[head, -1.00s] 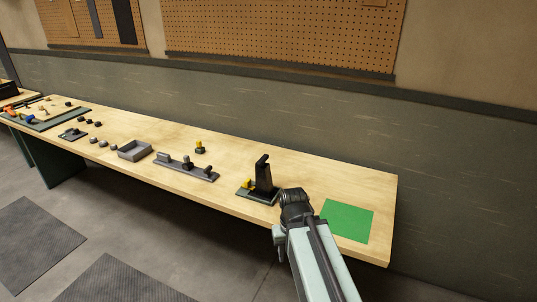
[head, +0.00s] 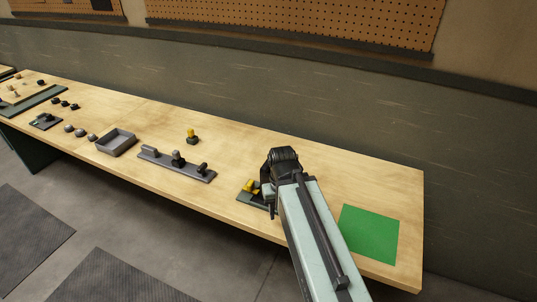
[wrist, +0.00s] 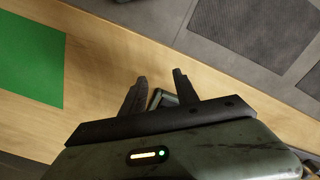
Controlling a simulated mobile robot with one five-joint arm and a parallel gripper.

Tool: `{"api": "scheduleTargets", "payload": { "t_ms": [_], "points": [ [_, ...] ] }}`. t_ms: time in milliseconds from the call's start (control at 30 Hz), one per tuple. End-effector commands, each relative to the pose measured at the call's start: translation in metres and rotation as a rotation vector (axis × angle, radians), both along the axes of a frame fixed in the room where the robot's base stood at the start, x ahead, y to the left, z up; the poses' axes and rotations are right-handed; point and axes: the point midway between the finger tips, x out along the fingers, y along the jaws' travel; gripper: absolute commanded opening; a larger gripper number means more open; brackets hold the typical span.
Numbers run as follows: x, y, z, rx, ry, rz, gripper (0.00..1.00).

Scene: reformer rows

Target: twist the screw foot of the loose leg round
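In the wrist view my gripper (wrist: 159,77) has its two dark fingers apart, with bare bench showing between the tips. A small grey-green piece (wrist: 166,97) shows behind the fingers; I cannot tell whether it is the screw foot. In the head view my dark wrist hangs over a dark plate (head: 246,199) with a yellow part (head: 252,186) at its left. The wrist hides most of that plate. A separate small piece with a yellow top and dark base (head: 192,136) stands on the bench. I cannot tell which part is the loose leg.
The wooden bench (head: 330,168) carries a green square (head: 369,234) at the right. To the left are a grey rail with dark pieces (head: 177,164), an open grey tray (head: 117,142) and several small parts. Bench behind my wrist is clear.

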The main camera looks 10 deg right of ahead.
Motion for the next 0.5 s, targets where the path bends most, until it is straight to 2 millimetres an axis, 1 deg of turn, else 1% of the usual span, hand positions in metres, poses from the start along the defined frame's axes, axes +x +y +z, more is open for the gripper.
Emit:
{"api": "scheduleTargets", "payload": {
  "t_ms": [33, 67, 100, 133, 167, 200, 233, 267, 300, 400, 500],
  "points": [
    [0.0, 0.0, 0.0, 0.0, 0.0, 0.0, 0.45],
    [0.001, 0.0, 0.002, 0.0, 0.0, 0.004, 0.53],
    [0.004, 0.0, 0.009, 0.0, 0.0, 0.019, 0.64],
    [0.009, 0.0, 0.016, 0.0, 0.0, 0.038, 0.73],
    [0.015, 0.002, 0.026, 0.0, 0.0, 0.066, 0.81],
    [0.025, 0.006, 0.044, 0.0, 0.0, 0.118, 0.92],
    [0.034, 0.006, 0.058, 0.0, 0.0, 0.169, 1.0],
    [0.045, 0.007, 0.074, 0.0, 0.0, 0.226, 1.0],
    [0.059, 0.007, 0.095, 0.0, 0.0, 0.311, 1.0],
    [0.092, 0.007, 0.142, 0.0, 0.0, 0.523, 1.0],
    [0.119, 0.008, 0.175, -0.001, 0.0, 0.707, 1.0]
  ]
}}
